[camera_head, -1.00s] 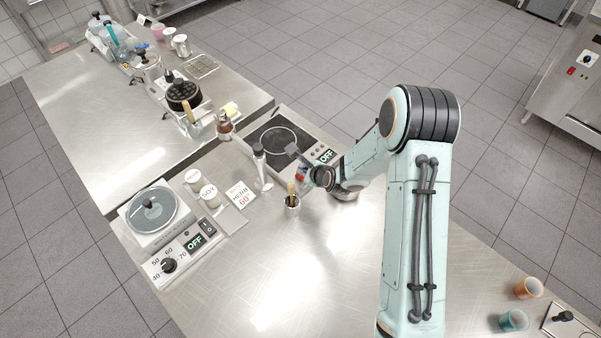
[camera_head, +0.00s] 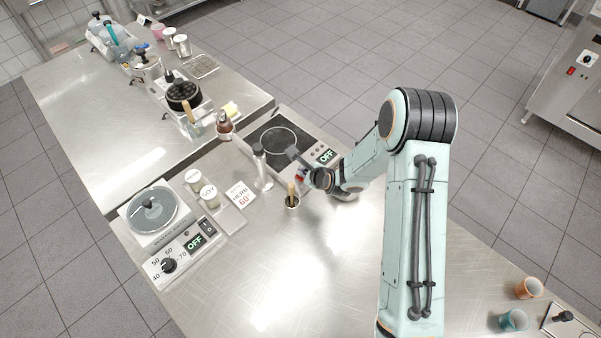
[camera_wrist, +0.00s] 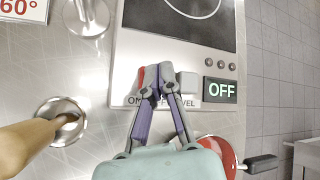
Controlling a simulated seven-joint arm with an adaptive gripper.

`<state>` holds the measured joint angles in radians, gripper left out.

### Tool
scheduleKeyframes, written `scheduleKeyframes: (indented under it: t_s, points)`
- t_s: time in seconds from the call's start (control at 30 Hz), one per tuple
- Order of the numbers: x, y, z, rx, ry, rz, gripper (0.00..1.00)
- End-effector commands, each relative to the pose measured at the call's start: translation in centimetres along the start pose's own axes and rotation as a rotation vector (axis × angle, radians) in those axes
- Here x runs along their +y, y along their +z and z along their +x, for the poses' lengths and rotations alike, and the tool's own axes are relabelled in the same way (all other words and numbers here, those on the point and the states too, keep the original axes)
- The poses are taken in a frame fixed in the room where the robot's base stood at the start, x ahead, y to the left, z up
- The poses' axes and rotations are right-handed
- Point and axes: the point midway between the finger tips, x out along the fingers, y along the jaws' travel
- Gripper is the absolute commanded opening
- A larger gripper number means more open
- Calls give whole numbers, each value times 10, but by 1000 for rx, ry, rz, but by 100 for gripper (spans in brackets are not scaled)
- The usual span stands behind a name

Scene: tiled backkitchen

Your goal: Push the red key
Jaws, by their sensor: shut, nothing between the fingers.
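The red key (camera_wrist: 142,76) is on the front panel of the cooktop (camera_wrist: 180,22) in the wrist view, left of a pale grey key (camera_wrist: 188,84). Only a strip of its red surface shows, and my fingers cover the rest. My gripper (camera_wrist: 157,78) is shut and empty, its purple-grey fingertips at the red key's right side. Whether they touch it or hover just above, I cannot tell. The cooktop's display (camera_wrist: 220,91) reads OFF. In the head view the cooktop (camera_head: 268,134) lies beyond my wrist, which hides most of the keys.
A metal cup (camera_wrist: 62,121) with a wooden-handled tool stands left of my gripper. A red pan (camera_wrist: 222,152) with a black handle lies at the lower right. A pepper mill (camera_head: 262,168) stands near the cooktop's left edge. The counter's front middle (camera_head: 300,270) is clear.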

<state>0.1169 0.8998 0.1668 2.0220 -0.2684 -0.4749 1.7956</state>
Motion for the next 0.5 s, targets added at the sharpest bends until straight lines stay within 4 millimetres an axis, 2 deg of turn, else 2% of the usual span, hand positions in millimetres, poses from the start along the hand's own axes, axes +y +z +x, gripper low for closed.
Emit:
scheduleKeyframes:
  t_s: [0.5]
  points:
    - [-7, 8, -11, 0, 0, 0, 0]
